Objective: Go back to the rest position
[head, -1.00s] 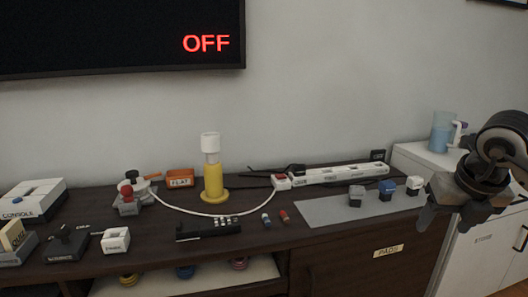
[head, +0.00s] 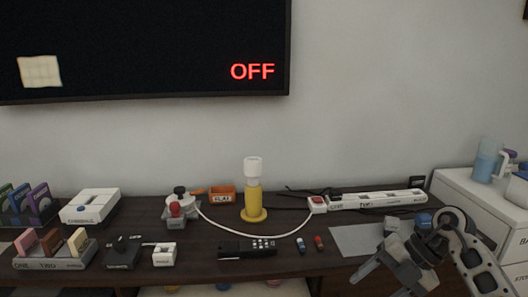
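My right gripper (head: 388,277) is at the lower right of the head view, with its arm coming in from the right. Its fingers point down and to the left, spread apart, with nothing seen between them. It is in front of the right part of the dark cabinet top (head: 330,262) and covers part of the grey mat (head: 352,240). My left gripper is not in view.
On the cabinet stand a yellow lamp-like stand (head: 254,205), a power strip (head: 375,200), a white console (head: 90,206), a cartridge holder (head: 52,262) and a black bar (head: 246,249). A white cabinet (head: 470,205) with a blue jug (head: 487,160) is at right. The wall screen (head: 150,45) reads OFF.

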